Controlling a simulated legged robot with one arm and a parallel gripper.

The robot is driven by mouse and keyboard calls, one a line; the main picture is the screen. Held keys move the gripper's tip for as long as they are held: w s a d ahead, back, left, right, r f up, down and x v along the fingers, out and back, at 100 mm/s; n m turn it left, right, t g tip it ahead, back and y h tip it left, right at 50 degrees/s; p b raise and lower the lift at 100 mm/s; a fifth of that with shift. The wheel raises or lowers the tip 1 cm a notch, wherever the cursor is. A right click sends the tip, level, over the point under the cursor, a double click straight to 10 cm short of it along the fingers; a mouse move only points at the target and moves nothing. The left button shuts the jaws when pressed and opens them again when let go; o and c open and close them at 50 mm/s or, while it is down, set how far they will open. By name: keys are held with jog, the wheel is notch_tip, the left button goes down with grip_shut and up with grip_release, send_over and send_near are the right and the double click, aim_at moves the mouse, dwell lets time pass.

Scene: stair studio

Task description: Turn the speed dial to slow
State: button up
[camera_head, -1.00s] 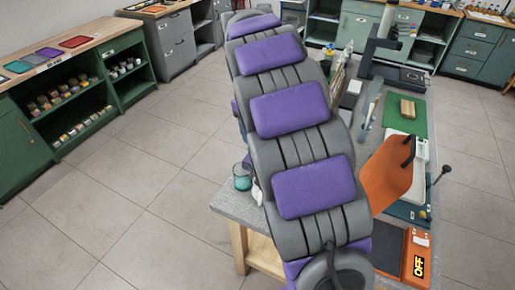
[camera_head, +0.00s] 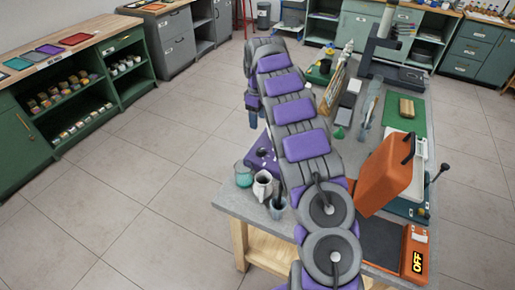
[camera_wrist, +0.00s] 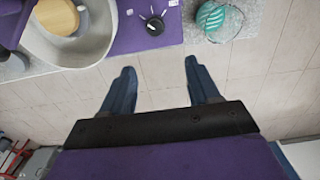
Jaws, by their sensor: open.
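The speed dial (camera_wrist: 154,26) is a black round knob with a pale pointer line on a purple panel (camera_wrist: 128,45) at the top of the wrist view. White marks fan out around its far side; their meaning is too small to read. In the head view the purple panel (camera_head: 262,150) shows left of my arm, with the dark dial on it. My gripper (camera_wrist: 162,88) is open and empty, its two blue-grey fingers wide apart and pointing toward the panel. They look apart from the dial. My gripper (camera_head: 252,118) hangs beyond the panel in the head view.
A pale basin (camera_wrist: 100,35) with a round wooden piece (camera_wrist: 57,16) stands left of the dial. A teal ribbed jar (camera_wrist: 222,20) is to its right. A white pitcher (camera_head: 263,186) stands by the jar on the grey table (camera_head: 235,203). Open floor lies left.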

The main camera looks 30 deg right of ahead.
jog(key=b, duration=0.2)
send_near(261, 149)
jog(key=shift+d+f, duration=0.2)
jog(key=shift+d, duration=0.55)
jog(key=f, duration=0.2)
jog(key=a+f, duration=0.1)
jog(key=a+f+b, duration=0.1)
jog(key=f, duration=0.1)
jog(key=shift+a+f, duration=0.15)
jog(key=shift+f, duration=0.2)
jog(key=shift+w+d+f+b, duration=0.1)
jog(key=shift+d+f+b, duration=0.15)
jog(key=shift+f, duration=0.35)
jog(key=shift+d+f+b, duration=0.1)
jog(key=shift+d+f, duration=0.2)
jog(key=shift+f, duration=0.3)
jog(key=shift+d+f, duration=0.2)
jog(key=shift+d, duration=0.15)
jog(key=shift+a+r, duration=0.1)
jog(key=shift+a, duration=0.65)
jog(key=c, duration=0.3)
jog(key=shift+d, duration=0.1)
jog(key=c, duration=0.3)
jog(key=shift+d, duration=0.3)
jog(key=c, duration=0.3)
jog(key=shift+c, duration=0.7)
jog(key=shift+a, duration=0.1)
